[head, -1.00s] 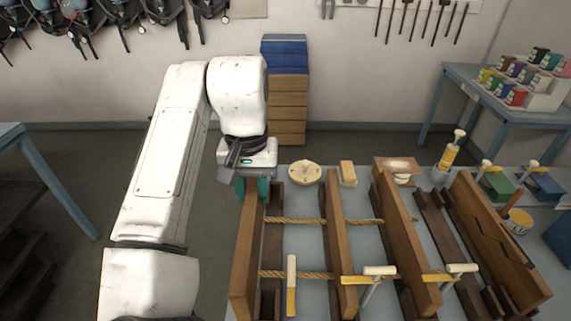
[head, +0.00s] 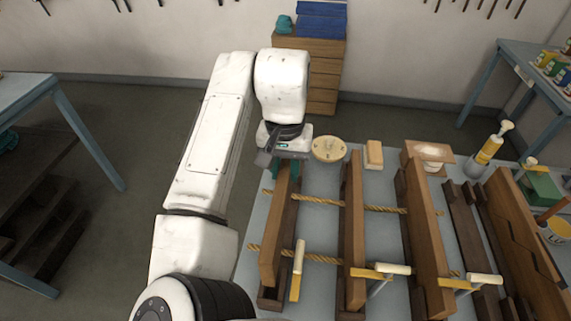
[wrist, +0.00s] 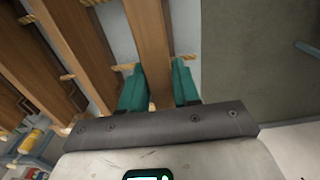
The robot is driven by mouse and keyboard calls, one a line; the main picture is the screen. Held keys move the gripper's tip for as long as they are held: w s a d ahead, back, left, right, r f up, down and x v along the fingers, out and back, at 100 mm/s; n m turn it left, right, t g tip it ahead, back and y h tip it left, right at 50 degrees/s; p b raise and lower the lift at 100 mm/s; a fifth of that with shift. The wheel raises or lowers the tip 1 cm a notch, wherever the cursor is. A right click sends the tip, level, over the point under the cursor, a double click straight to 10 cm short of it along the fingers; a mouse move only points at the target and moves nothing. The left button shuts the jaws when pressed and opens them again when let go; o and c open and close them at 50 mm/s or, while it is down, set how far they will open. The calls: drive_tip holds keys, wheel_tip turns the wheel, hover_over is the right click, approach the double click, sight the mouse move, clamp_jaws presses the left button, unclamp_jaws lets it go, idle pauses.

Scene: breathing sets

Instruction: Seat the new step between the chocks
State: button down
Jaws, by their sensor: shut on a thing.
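My gripper (head: 286,168) is shut on the far end of the leftmost brown step (head: 280,232), a long upright plank. In the wrist view its teal fingers (wrist: 158,92) stand on both sides of the plank (wrist: 150,40). Dark brown chocks (head: 272,298) show at the step's near end, and more dark wood shows along its right side. The step stands over this chock row. I cannot tell whether its lower edge is down between the chocks. Yellow twisted rope (head: 318,201) crosses between the steps, with ends showing left of the held step.
Two more upright steps (head: 353,215) (head: 424,235) stand to the right on the grey bench (head: 323,230). A yellow-and-cream tool (head: 297,270) lies close right of the held step.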

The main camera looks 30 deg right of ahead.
drive_tip(key=shift+f+b, duration=1.3)
drive_tip(key=shift+f, duration=1.55)
drive_tip(key=shift+p, duration=0.85)
drive_tip(key=shift+f+b, duration=1.4)
drive_tip(key=shift+f, duration=1.4)
drive_tip(key=c, duration=0.7)
unclamp_jaws()
drive_tip(key=shift+c, duration=0.2)
wheel_tip(320, 180, up, 11)
drive_tip(key=shift+f+b, duration=0.1)
drive_tip(key=shift+b, duration=0.2)
